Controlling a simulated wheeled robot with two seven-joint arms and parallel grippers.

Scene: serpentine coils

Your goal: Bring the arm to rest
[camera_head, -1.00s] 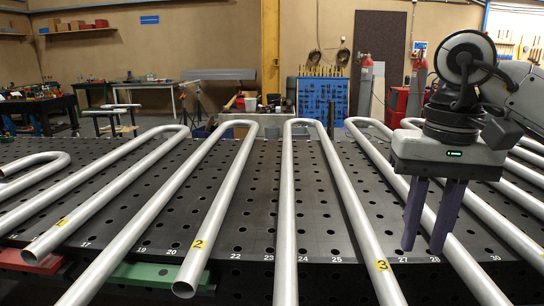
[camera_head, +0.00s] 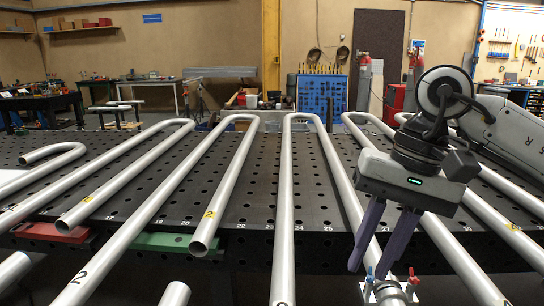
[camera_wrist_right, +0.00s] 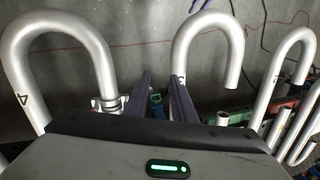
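My right gripper (camera_head: 370,271) is in the right part of the head view, tilted, with its two dark purple fingers pointing down. The fingers are apart and I see nothing held between them. In the wrist view the fingers (camera_wrist_right: 161,78) also stand apart, with a blue handle seen in the gap behind them. In the head view the fingertips appear just above a clamp (camera_head: 390,291) with red and blue handles at the bottom edge. I cannot tell whether they touch it. My left gripper is not in view.
Long bent silver pipes lie over a black perforated table (camera_head: 265,190). One pipe end (camera_head: 208,235) bears a yellow label 2.

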